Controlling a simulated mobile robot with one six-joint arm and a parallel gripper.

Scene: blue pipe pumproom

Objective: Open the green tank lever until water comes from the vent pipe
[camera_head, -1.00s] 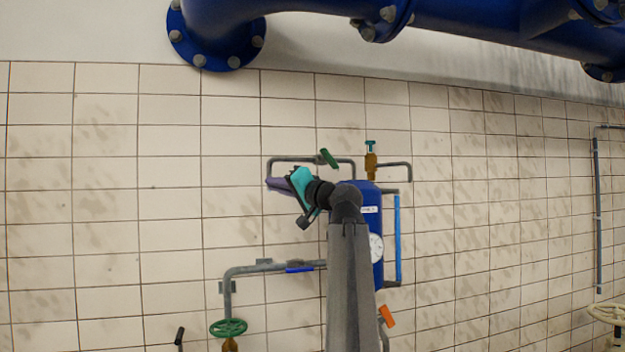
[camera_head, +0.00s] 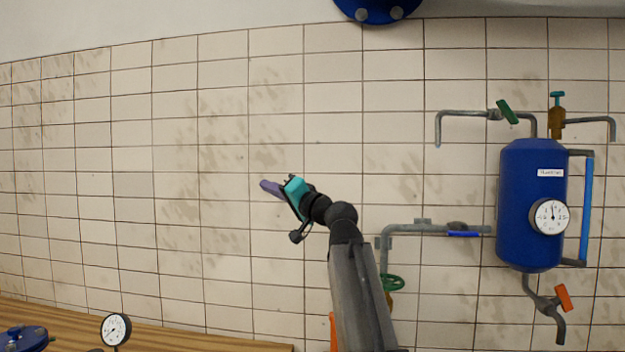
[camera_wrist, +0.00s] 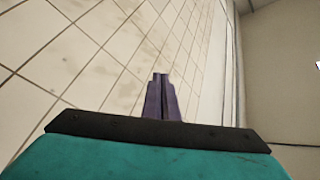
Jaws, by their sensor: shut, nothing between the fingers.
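The green tank lever (camera_head: 507,112) sits on a grey pipe above the blue tank (camera_head: 532,205), at the upper right of the head view. It is tilted. The vent pipe (camera_head: 455,114) runs left from that lever and bends down to an open end. I see no water at its end. My gripper (camera_head: 264,185) is well left of the lever, in front of the bare tiled wall. Its purple fingers are shut and empty. They also show closed together in the wrist view (camera_wrist: 160,80), with no lever in sight there.
A gauge (camera_head: 549,216) is on the tank. A brass valve with a teal handle (camera_head: 557,115) stands right of the lever. A blue-handled pipe (camera_head: 463,233), an orange lever (camera_head: 564,298) and a green handwheel (camera_head: 392,283) are lower. The wall around my gripper is clear.

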